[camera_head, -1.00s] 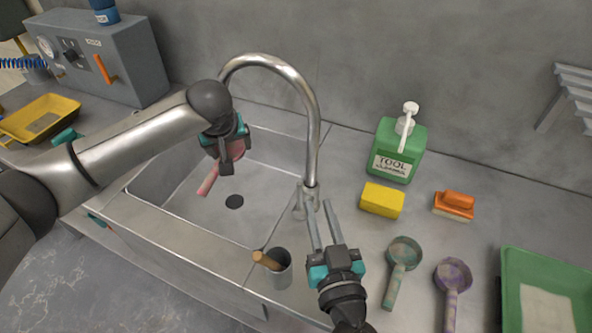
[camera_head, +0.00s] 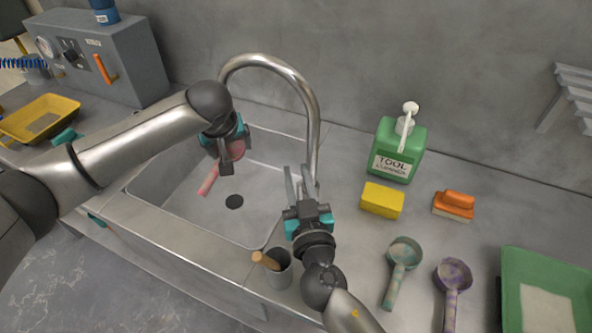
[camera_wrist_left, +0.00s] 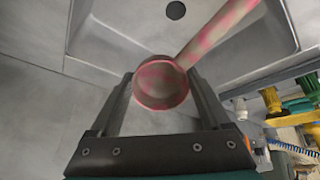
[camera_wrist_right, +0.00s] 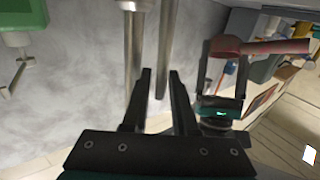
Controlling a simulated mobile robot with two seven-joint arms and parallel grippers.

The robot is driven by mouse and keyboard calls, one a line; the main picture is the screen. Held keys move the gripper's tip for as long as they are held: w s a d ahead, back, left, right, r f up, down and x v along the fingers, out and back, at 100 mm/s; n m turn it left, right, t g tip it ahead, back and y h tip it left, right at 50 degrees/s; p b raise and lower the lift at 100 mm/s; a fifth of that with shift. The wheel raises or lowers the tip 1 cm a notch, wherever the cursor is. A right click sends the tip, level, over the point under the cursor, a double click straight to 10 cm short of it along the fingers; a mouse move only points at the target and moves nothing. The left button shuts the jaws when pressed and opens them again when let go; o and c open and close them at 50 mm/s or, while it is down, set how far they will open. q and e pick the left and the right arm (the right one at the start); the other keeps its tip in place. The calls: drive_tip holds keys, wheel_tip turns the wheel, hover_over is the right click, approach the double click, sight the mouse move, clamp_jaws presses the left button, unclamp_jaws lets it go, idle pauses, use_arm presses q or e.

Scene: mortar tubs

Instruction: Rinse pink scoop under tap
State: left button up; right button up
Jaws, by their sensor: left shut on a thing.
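The pink scoop (camera_head: 208,182) is over the sink basin (camera_head: 180,213), below and left of the tap spout, with its handle slanting down. My left gripper (camera_head: 226,160) is shut on it at the bowl; the left wrist view shows the pinkish, stained bowl (camera_wrist_left: 160,84) between the fingers. The tall steel tap (camera_head: 314,115) arches over the sink, and no water shows. My right gripper (camera_head: 297,172) is open by the tap's base. In the right wrist view a tap rod (camera_wrist_right: 165,60) lines up with the gap between its fingers; contact cannot be told. The tap handle is mostly hidden.
A metal cup with a wooden-handled tool (camera_head: 280,270) stands close to my right wrist. Right of the tap are a green cleaner bottle (camera_head: 397,150), yellow sponge (camera_head: 382,200), orange brush (camera_head: 454,204), two stained scoops (camera_head: 403,254) and a green tray (camera_head: 512,290).

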drive_tip(key=shift+w+a, duration=0.2)
drive_tip(key=shift+w, duration=0.45)
clamp_jaws()
idle(1.1)
